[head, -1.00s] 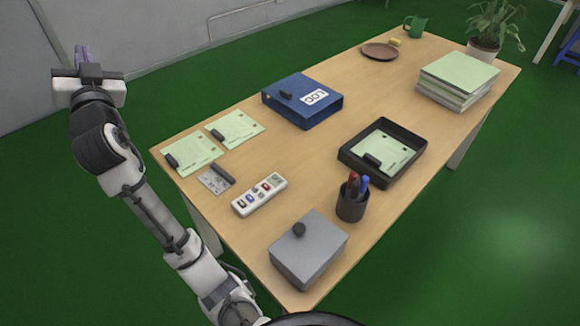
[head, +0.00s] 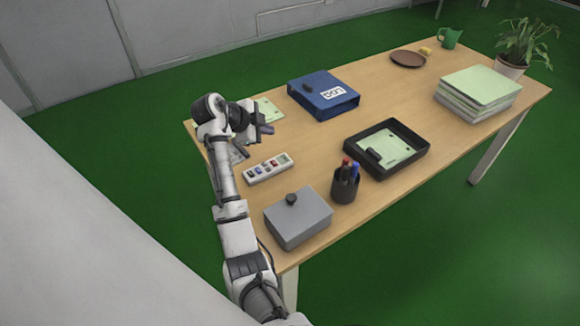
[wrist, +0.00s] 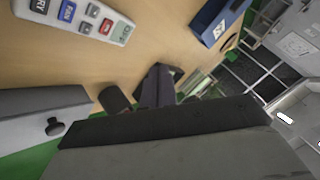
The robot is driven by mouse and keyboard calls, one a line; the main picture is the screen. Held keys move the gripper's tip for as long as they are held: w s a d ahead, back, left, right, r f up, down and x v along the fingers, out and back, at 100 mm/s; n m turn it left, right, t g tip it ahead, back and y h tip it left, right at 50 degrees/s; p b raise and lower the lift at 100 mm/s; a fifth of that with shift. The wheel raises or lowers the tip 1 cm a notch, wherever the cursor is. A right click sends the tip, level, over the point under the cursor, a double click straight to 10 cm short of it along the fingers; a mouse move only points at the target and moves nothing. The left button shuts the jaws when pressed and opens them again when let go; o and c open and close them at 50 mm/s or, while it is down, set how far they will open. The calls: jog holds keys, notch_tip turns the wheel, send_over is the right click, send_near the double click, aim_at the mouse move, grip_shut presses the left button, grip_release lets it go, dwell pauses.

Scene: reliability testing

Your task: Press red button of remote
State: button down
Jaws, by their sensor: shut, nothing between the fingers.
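The white remote (head: 269,168) lies on the table near its left edge, with its row of coloured buttons facing up. Its red button (head: 274,161) is small in the head view. The remote also shows at the top left of the wrist view (wrist: 120,34), cut off by the frame edge, with its red button (wrist: 92,10) uncovered. My gripper (head: 267,129) is shut and empty. In the head view it appears just behind the remote, above the table and apart from it. Its dark fingers show at the middle of the wrist view (wrist: 155,86).
A grey box (head: 298,220) with a black knob and a pen cup (head: 345,187) stand in front of and right of the remote. A blue binder (head: 322,97), a black tray (head: 415,163) and stacked papers (head: 478,95) lie farther back and right. Green sheets (head: 268,112) are partly behind my arm.

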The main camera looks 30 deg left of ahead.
aim_at(274, 163)
jog(key=shift+s+d+f, duration=0.15)
jog(key=shift+d+f, duration=0.2)
jog(key=shift+d, duration=0.1)
jog(key=shift+f, duration=0.15)
notch_tip(274, 163, down, 8)
jog(key=b, duration=0.4)
jog(key=shift+f+b, duration=0.3)
jog(key=shift+b, duration=0.05)
dwell(1.7)
jog(key=shift+f+b, duration=0.4)
jog(key=shift+b, duration=0.1)
